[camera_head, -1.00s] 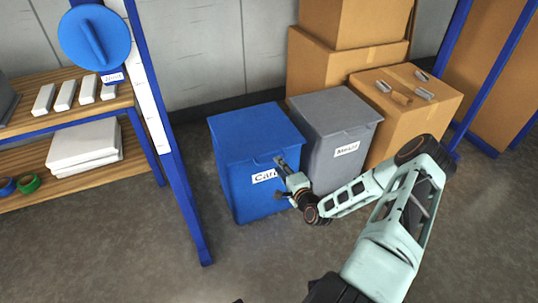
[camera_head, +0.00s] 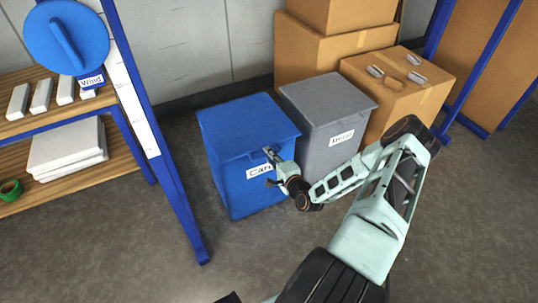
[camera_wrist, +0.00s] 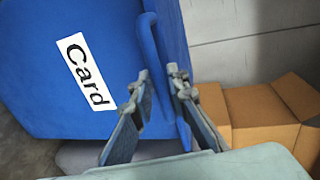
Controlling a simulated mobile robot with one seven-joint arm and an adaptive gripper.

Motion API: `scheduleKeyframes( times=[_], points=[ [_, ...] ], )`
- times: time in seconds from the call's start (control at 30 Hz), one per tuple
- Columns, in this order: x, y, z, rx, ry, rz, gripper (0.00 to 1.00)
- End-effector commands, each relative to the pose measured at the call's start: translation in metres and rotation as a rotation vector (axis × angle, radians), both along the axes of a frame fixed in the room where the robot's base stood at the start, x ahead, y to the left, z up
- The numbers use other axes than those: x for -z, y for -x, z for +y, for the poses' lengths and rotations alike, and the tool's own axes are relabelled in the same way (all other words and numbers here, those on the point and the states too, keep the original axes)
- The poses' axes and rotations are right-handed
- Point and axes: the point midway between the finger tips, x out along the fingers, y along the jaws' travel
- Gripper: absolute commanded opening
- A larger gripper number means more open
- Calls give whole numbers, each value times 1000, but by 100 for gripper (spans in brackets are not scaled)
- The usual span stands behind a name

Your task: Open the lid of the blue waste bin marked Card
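The blue waste bin (camera_head: 240,185) marked Card stands on the floor in the middle of the head view. Its lid (camera_head: 245,122) is down. The white Card label (camera_head: 260,170) is on its front, and shows turned on its side in the wrist view (camera_wrist: 85,72). My gripper (camera_head: 270,154) is at the upper front of the bin, beside the label. In the wrist view my gripper (camera_wrist: 158,73) has its two fingers apart, with the blue lip (camera_wrist: 166,70) at the lid's front edge seen between them. Whether the fingers touch it, I cannot tell.
A blue rack post (camera_head: 165,160) and wooden shelves (camera_head: 65,195) are on the left. Open floor lies in front.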

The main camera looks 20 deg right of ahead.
Motion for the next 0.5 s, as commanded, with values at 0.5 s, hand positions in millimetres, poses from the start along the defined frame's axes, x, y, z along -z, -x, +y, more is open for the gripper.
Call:
scheduleKeyframes(
  times=[0.5],
  points=[
    [-1, 0, 0, 0, 0, 0, 0]
  ],
)
